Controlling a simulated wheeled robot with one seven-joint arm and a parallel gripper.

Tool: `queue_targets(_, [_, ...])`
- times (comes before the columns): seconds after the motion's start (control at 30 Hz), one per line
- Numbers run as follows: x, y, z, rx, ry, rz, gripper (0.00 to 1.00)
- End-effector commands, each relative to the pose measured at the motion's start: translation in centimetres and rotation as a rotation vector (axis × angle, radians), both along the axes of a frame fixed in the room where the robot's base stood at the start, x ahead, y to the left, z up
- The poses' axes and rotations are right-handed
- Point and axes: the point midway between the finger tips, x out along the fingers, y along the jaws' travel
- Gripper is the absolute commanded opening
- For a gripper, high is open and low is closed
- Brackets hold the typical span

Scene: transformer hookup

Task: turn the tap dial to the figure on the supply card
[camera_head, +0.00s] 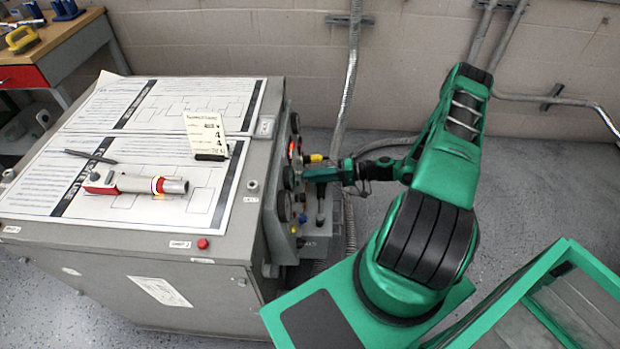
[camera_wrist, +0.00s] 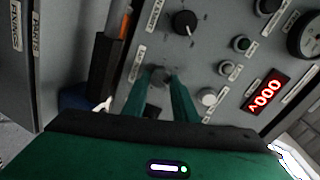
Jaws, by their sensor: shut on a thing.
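The supply card (camera_head: 205,133) stands upright in a small black holder on the cabinet top; its figures are too small to read surely. My gripper (camera_head: 308,174) reaches the cabinet's right-hand panel. In the wrist view its two green fingers (camera_wrist: 162,84) are shut on a dark round knob (camera_wrist: 160,75), which they partly hide. I cannot tell from its label whether this is the tap dial, nor where it points. Another black knob (camera_wrist: 184,22) with a white mark sits above it, clear of the fingers.
A flashlight-like tool (camera_head: 140,184) and a pen (camera_head: 90,156) lie on sheets on the cabinet top.

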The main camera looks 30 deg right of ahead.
Motion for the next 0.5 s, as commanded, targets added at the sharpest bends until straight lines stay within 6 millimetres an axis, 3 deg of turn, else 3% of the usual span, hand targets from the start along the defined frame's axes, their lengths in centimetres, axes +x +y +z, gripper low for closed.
queue_targets(0.5, [0.08,-0.77,-0.28,0.216,0.335,-0.08,0.03])
